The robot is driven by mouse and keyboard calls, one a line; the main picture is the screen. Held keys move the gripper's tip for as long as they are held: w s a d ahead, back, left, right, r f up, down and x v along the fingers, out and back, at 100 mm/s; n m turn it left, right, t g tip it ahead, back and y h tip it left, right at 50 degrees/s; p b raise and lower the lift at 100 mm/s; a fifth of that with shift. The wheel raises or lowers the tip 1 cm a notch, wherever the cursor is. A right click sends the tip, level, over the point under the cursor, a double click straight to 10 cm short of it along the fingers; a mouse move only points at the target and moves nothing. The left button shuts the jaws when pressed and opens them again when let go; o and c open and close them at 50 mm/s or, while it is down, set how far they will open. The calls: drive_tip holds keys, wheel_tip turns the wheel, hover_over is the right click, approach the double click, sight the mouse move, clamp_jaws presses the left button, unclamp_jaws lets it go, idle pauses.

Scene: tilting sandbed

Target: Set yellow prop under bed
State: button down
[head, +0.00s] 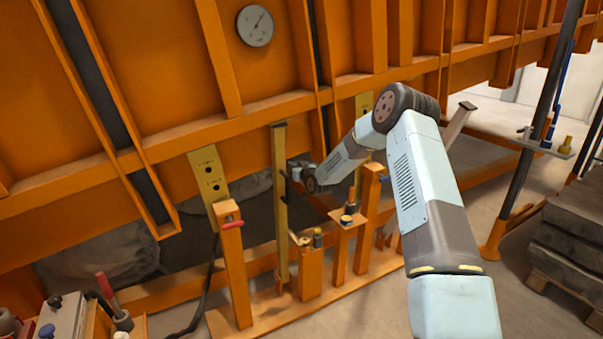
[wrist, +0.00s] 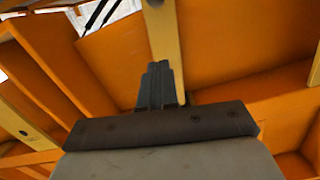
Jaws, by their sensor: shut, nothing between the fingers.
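The yellow prop (head: 280,215) is a long bar standing about upright, with a dark cap at its top. Its foot is by the low orange base frame, and its top overlaps the underside of the orange bed (head: 160,120) in the head view. Whether the top touches the bed cannot be told. My gripper (head: 293,172) is beside the prop's upper half, on its right, partly hidden by it. In the wrist view my fingers (wrist: 160,85) are shut together and empty, with a yellow bar (wrist: 161,35), likely the prop, just beyond them.
Orange posts (head: 235,270) and a small shelf (head: 348,218) with fittings stand close around the prop. A yellow plate (head: 208,185) with holes hangs from the bed on the left. A dial gauge (head: 255,25) is above. A dark stack on a pallet (head: 570,240) is at right.

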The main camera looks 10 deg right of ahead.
drive_tip(key=v, duration=0.5)
drive_tip(key=shift+s+d+f, duration=0.1)
drive_tip(key=shift+s+f, duration=0.1)
drive_tip(key=shift+s, duration=0.1)
drive_tip(key=s+d+r+g+h, duration=0.1)
drive_tip(key=s+r+g, duration=0.1)
drive_tip(key=s+r, duration=0.4)
drive_tip(key=s+r+g+h, duration=0.1)
drive_tip(key=s+r+h, duration=0.15)
drive_tip(key=r, duration=0.55)
drive_tip(key=s+d+r+g+h, duration=0.1)
drive_tip(key=s+d+r, duration=0.1)
drive_tip(key=s+r, duration=0.5)
drive_tip(key=s+d+r+g+h, duration=0.15)
drive_tip(key=s+r, duration=0.25)
drive_tip(key=s, duration=0.7)
drive_tip(key=s+d+m+g, duration=0.2)
drive_tip(key=s, duration=1.6)
drive_tip(key=s+d+r+m+g, duration=0.1)
drive_tip(key=s+d+m+g, duration=0.1)
drive_tip(key=s, duration=1.5)
drive_tip(key=shift+s+d+g, duration=0.15)
drive_tip(key=shift+s+g, duration=0.2)
